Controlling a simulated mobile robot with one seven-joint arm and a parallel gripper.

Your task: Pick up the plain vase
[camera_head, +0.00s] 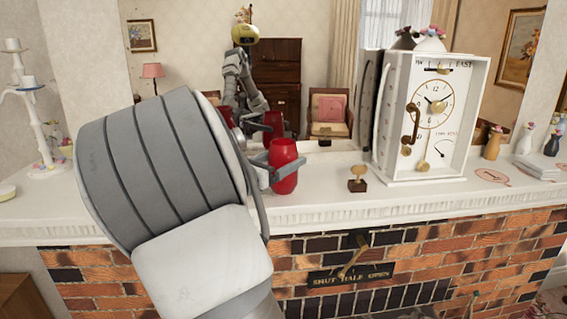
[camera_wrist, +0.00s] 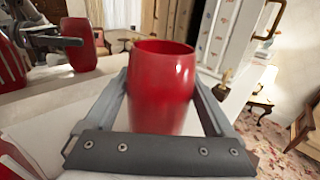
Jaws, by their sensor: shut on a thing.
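The plain vase (camera_head: 286,172) is glossy red, with no pattern. It stands roughly upright over the white mantel, right of my forearm in the head view. My gripper (camera_head: 276,166) is shut on it, one finger on each side. In the wrist view the plain vase (camera_wrist: 160,90) fills the space between the fingers of my gripper (camera_wrist: 160,84). I cannot tell whether its base touches the mantel. A red vase with white stripes (camera_wrist: 8,68) shows at the wrist view's left edge.
The mantel (camera_head: 330,205) holds a small wooden stand (camera_head: 358,179), a large white clock (camera_head: 430,115), small vases (camera_head: 494,142) at right and a white candelabrum (camera_head: 42,115) at left. A mirror behind reflects my arm and the red vase (camera_head: 272,124). Bricks (camera_head: 420,245) lie below.

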